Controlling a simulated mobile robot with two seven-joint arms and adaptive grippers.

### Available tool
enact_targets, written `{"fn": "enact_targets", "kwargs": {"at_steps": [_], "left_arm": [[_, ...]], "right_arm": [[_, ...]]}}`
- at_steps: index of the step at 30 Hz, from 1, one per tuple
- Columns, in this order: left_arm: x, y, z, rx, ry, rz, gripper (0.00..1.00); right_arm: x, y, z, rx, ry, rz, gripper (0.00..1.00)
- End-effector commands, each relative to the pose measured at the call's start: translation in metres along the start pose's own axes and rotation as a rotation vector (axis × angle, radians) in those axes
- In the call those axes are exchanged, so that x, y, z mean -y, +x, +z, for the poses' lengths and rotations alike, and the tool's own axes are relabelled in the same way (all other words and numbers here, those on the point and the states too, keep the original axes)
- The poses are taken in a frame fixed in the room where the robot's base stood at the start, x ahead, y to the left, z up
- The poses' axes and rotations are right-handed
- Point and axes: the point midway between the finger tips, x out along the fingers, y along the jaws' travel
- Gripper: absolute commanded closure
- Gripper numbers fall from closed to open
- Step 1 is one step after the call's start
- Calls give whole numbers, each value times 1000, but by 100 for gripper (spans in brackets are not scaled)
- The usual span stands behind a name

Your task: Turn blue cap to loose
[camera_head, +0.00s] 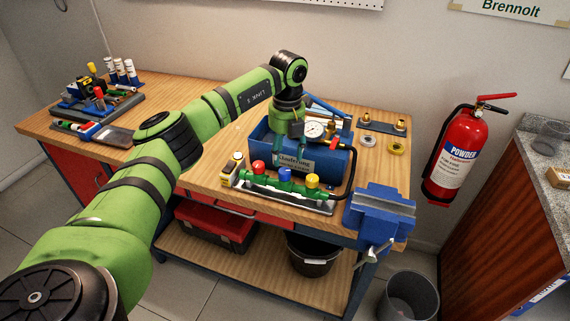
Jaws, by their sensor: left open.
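The blue cap (285,174) sits in the middle of a green pipe manifold (270,183) at the workbench's front edge. A red cap (258,167) is on its left and a yellow cap (312,181) on its right. My left arm reaches in from the left. My left gripper (288,148) points down over the blue toolbox, behind and above the blue cap, and is apart from it. It is open; its fingertips are small and partly lost against the box. I see nothing held in it. My right gripper is not in view.
The blue toolbox (334,173) with a pressure gauge (314,130) stands behind the manifold. A black hose runs to the manifold's right end. A blue vise (380,212) is at the front right corner. A small yellow-and-black container (232,168) stands left of the manifold.

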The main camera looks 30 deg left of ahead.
Motion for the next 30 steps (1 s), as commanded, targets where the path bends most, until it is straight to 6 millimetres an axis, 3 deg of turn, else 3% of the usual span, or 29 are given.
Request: {"fn": "enact_targets", "kwargs": {"at_steps": [3, 10, 30], "left_arm": [[1, -26, 0, 2, 0, -2, 44], [1, -54, 0, 0, 1, 0, 44], [0, -58, 0, -2, 1, 0, 44]], "right_arm": [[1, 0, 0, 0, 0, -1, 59], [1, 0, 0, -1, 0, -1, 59], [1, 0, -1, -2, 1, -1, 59]]}}
